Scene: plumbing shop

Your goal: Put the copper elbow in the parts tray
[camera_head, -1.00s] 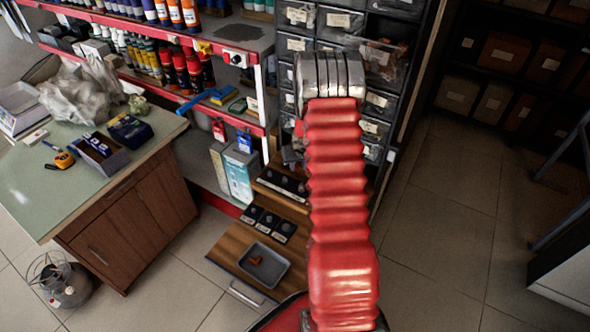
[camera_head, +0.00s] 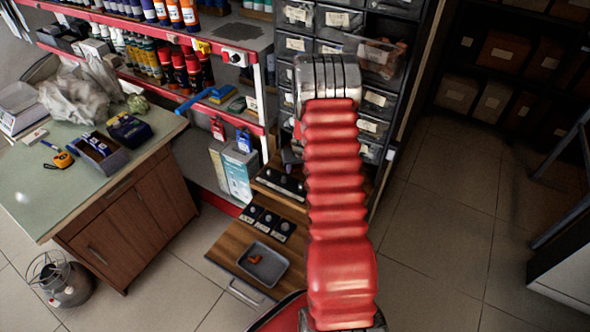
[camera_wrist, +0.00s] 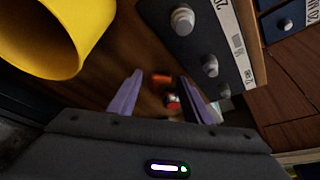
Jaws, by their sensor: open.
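The parts tray (camera_head: 279,279) is a small grey tray on the low wooden board in the camera_head view. A small orange-brown piece (camera_head: 255,260) lies in it; I cannot tell its exact shape. In the camera_wrist view, my gripper (camera_wrist: 161,80) is open, with two purple fingers spread apart. A copper-coloured piece (camera_wrist: 160,78) shows between the fingertips, apart from them; it may be the copper elbow. A small red and white thing (camera_wrist: 172,101) is just below it. In the camera_head view my red arm hides most of the gripper.
A large yellow hollow thing (camera_wrist: 62,35) is close at the left of the camera_wrist view. A dark labelled block with knobs (camera_wrist: 208,48) is close at the right. A workbench (camera_head: 60,195) stands at left.

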